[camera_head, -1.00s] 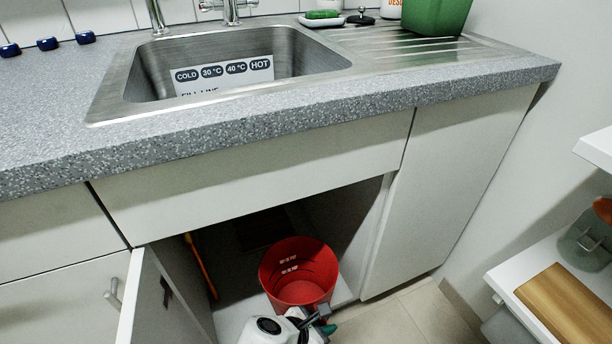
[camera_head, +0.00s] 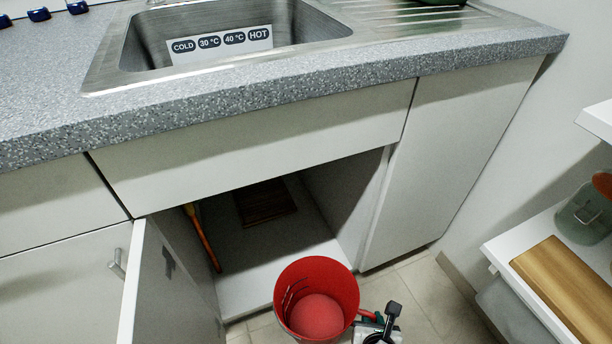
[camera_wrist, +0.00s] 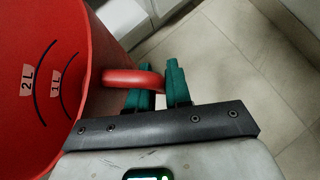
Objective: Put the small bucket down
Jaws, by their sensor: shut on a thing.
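The small red bucket (camera_head: 338,276) is upright or slightly tilted in front of the open cabinet under the sink, its open top and empty-looking inside facing me. In the wrist view the bucket (camera_wrist: 45,120) fills the left side, with 1 L and 2 L marks on its inner wall. My gripper (camera_wrist: 161,84) has green fingers closed on the bucket's red side handle (camera_wrist: 128,77). In the head view my gripper (camera_head: 371,317) is at the right of the bucket, partly hidden. The bucket's base is out of sight, so I cannot tell whether it touches the floor.
The cabinet floor (camera_head: 262,268) is mostly clear, with a brown slatted piece (camera_head: 265,203) at the back and an orange-handled tool (camera_head: 203,238) at the left. The open door (camera_head: 165,290) stands at left. A shelf with a wooden board (camera_head: 568,285) is at right. Floor tiles (camera_head: 425,290) are bare.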

